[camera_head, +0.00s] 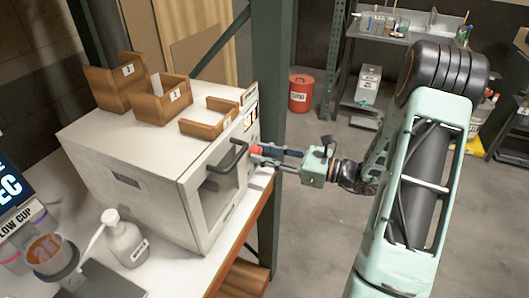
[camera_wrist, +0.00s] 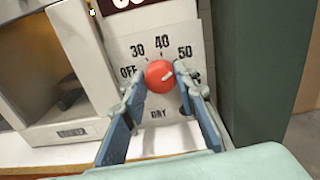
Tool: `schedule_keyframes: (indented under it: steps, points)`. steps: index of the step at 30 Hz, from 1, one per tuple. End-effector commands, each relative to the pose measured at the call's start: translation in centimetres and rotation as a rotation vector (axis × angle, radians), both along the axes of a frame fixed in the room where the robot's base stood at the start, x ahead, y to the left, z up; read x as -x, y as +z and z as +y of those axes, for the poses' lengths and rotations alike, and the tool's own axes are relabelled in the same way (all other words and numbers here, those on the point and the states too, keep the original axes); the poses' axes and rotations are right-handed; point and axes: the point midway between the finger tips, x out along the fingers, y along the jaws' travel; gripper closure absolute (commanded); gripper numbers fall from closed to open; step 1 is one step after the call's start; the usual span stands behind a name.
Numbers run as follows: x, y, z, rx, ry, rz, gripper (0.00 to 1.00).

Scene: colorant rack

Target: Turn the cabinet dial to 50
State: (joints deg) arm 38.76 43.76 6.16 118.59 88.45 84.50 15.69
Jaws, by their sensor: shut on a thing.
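The cabinet (camera_head: 150,170) is a white box with a glass door and a dark handle. Its red dial (camera_wrist: 156,84) sits on a white plate marked OFF, 30, 40 and 50, with DRY below. My gripper (camera_wrist: 160,80) is shut on the dial, one blue finger on each side. In the head view, the dial (camera_head: 256,150) shows as a small red patch at my gripper's fingertips (camera_head: 262,154).
The door handle (camera_head: 228,157) sticks out just left of my gripper. Wooden bins (camera_head: 163,102) stand on the cabinet. A white bottle (camera_head: 125,238) stands on the bench in front. A green post (camera_head: 270,120) rises close behind the dial side.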

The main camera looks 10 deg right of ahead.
Motion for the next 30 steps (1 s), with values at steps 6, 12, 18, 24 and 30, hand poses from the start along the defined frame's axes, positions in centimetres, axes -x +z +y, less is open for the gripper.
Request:
schedule_keyframes:
  steps: [6,12,18,24,30]
  points:
    - [0.0,0.0,0.0,-0.002,0.0,0.002,0.98]
    - [0.0,0.0,0.0,-0.002,0.0,0.002,0.61]
    - [0.0,0.0,0.0,-0.001,0.0,0.002,0.56]
    - [0.2,0.0,-0.4,-0.001,-0.002,0.001,0.56]
    - [1.9,0.1,-3.1,-0.001,-0.006,0.001,0.56]
